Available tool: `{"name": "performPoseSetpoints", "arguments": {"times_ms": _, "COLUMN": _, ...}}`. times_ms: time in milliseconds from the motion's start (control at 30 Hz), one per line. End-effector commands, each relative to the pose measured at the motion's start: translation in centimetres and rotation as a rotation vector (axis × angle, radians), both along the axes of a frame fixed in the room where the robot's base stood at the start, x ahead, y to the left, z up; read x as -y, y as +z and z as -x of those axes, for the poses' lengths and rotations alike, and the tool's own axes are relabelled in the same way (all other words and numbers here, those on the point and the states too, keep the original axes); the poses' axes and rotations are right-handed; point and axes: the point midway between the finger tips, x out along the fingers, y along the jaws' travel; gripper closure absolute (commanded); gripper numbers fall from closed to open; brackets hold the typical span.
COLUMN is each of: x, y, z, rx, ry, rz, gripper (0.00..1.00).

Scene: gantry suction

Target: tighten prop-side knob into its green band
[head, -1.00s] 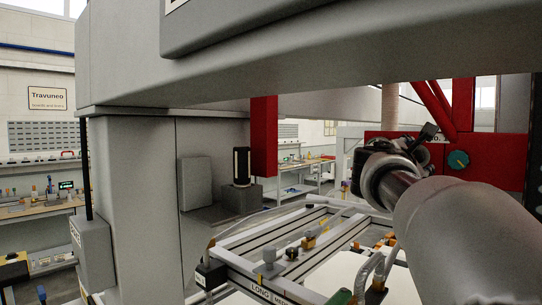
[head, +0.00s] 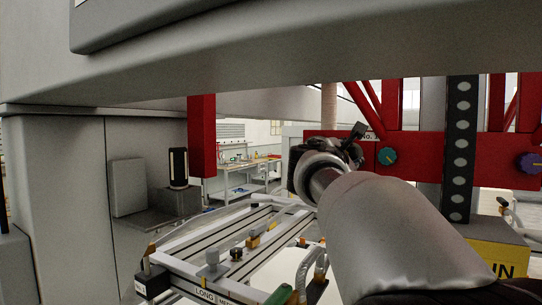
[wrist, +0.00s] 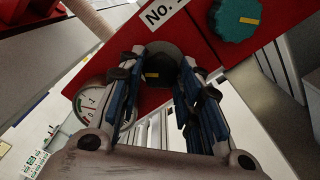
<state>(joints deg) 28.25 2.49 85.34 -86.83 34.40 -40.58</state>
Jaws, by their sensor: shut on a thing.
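In the wrist view my gripper (wrist: 163,76) is shut on a dark round knob (wrist: 153,73) with a yellow mark, its blue-padded fingers on either side. The knob sits on a red panel (wrist: 195,48). A round white gauge (wrist: 92,108) with a green band shows beside the left finger; part of its dial is hidden, and I cannot tell the needle's reading. In the head view my gripper (head: 350,148) is at the red beam's left end, and the held knob is hidden.
A teal knob (wrist: 235,18) with a yellow mark is close to the right; it also shows in the head view (head: 387,156). A purple knob (head: 530,163) is farther right, past a dark dotted column (head: 461,150). A slatted frame (head: 205,265) stands below.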

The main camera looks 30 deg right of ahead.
Motion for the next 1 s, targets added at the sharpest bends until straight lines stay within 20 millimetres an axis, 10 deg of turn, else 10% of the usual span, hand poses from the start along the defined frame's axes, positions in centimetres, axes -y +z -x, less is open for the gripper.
{"name": "performPoseSetpoints", "arguments": {"times_ms": 567, "x": 0.00, "y": 0.01, "z": -0.02, "rx": 0.172, "ry": -0.001, "rz": -0.090, "gripper": 0.91}}
{"name": "performPoseSetpoints", "arguments": {"times_ms": 600, "x": 0.00, "y": 0.02, "z": -0.02, "rx": 0.172, "ry": -0.001, "rz": -0.090, "gripper": 0.67}}
{"name": "performPoseSetpoints", "arguments": {"times_ms": 1000, "x": 0.00, "y": 0.02, "z": -0.02, "rx": 0.170, "ry": 0.000, "rz": -0.088, "gripper": 0.47}}
